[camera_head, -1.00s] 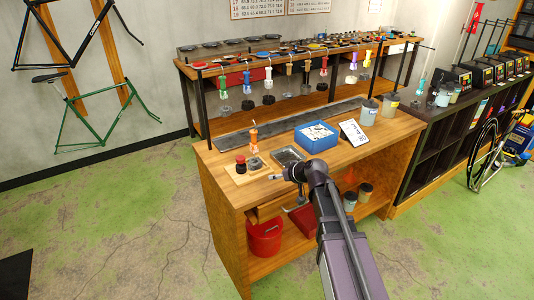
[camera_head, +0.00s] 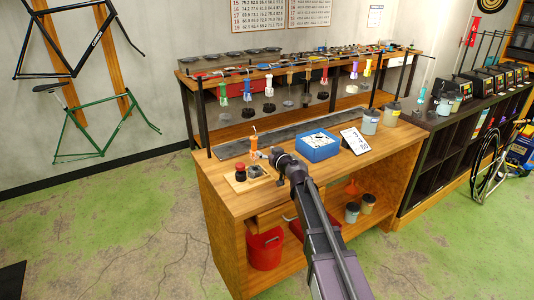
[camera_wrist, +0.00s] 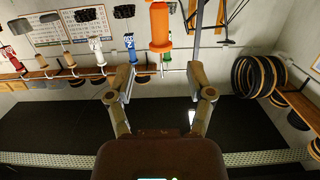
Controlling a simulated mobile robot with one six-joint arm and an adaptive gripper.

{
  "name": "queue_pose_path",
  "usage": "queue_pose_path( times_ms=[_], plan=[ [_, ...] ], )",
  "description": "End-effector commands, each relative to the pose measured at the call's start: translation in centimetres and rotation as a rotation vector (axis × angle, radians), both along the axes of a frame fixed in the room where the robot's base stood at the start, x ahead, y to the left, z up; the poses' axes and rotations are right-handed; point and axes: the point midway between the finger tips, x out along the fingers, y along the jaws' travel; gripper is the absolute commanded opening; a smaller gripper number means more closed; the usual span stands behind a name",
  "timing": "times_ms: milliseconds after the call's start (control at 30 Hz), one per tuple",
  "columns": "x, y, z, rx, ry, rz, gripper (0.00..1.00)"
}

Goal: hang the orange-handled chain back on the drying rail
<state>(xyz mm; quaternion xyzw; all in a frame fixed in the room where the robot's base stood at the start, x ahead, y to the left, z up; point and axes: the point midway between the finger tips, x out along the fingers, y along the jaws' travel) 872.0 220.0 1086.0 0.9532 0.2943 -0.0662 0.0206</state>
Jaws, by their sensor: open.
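The orange-handled chain shows its upright orange handle (camera_head: 254,141) at the back left of the near workbench, beside a small wooden board (camera_head: 240,184). Its dark chain is hard to make out. My gripper (camera_head: 264,155) is open close to the handle's right side. In the wrist view my gripper (camera_wrist: 161,78) has both fingers spread, with the orange handle (camera_wrist: 160,28) beyond the tips, roughly centred between them. I cannot tell whether it touches. The drying rail (camera_head: 236,74) runs behind the bench, with several coloured handles and chains hanging from it.
A blue box (camera_head: 318,147), a tilted white card (camera_head: 355,140) and grey jars (camera_head: 368,121) stand right of my arm. A long dark strip (camera_head: 290,130) lies along the bench's back edge.

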Motion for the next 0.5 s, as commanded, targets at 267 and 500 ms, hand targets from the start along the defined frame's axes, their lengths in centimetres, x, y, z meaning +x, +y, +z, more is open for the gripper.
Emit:
queue_pose_path(
  times_ms=[267, 500],
  plan=[
    [0.8, 0.4, -0.2, -0.001, 0.001, 0.000, 0.69],
    [2.4, 1.3, -0.5, -0.001, 0.001, -0.002, 0.69]
  ],
)
